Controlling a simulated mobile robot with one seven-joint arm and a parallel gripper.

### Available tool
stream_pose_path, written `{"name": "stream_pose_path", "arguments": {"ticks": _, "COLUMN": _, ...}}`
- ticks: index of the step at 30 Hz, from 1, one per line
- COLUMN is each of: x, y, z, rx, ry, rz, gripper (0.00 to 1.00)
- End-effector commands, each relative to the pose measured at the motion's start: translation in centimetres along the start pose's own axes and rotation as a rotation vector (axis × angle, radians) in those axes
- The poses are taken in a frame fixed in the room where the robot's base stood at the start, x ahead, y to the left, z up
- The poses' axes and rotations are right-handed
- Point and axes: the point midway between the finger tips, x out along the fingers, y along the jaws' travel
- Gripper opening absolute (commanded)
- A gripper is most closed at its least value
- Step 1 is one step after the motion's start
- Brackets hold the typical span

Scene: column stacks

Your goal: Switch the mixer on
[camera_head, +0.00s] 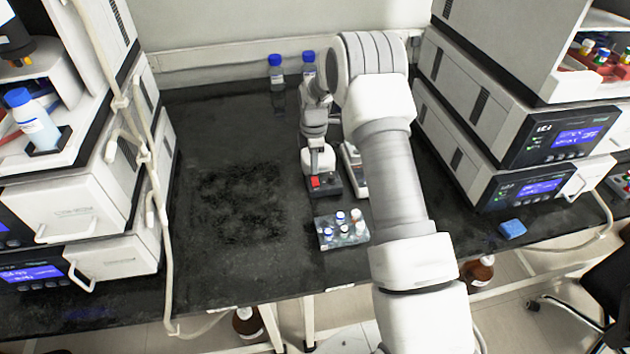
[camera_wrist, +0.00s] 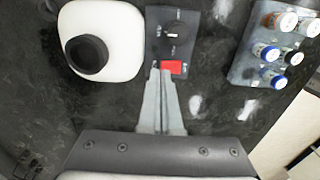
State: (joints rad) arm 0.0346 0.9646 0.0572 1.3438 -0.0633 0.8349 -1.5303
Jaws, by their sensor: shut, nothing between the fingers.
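The mixer has a white rounded body (camera_wrist: 103,50) with a black cup (camera_wrist: 87,54) on top. Beside it in the wrist view is its black panel, with a round knob (camera_wrist: 177,30) and a red switch (camera_wrist: 172,67). The red switch also shows at the front of the mixer in the head view (camera_head: 316,182). My gripper (camera_wrist: 161,72) is shut and empty. Its fingertips are at the lower left edge of the red switch in the wrist view. I cannot tell whether they touch it, or which way the switch is set. In the head view my arm hides part of the mixer.
A grey rack (camera_head: 342,232) with several capped vials stands in front of the mixer, and in the wrist view (camera_wrist: 248,62). A white device (camera_head: 355,168) stands right beside the mixer. Two blue-capped bottles (camera_head: 276,72) stand behind. The dark bench is clear to the left.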

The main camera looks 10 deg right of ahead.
Motion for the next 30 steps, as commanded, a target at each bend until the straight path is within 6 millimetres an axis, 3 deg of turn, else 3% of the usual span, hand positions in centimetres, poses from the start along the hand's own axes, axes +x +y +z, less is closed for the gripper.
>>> {"name": "stream_pose_path", "arguments": {"ticks": 30, "x": 1.1, "y": 0.0, "z": 0.0, "rx": 0.000, "ry": 0.000, "rz": 0.000, "gripper": 0.00}}
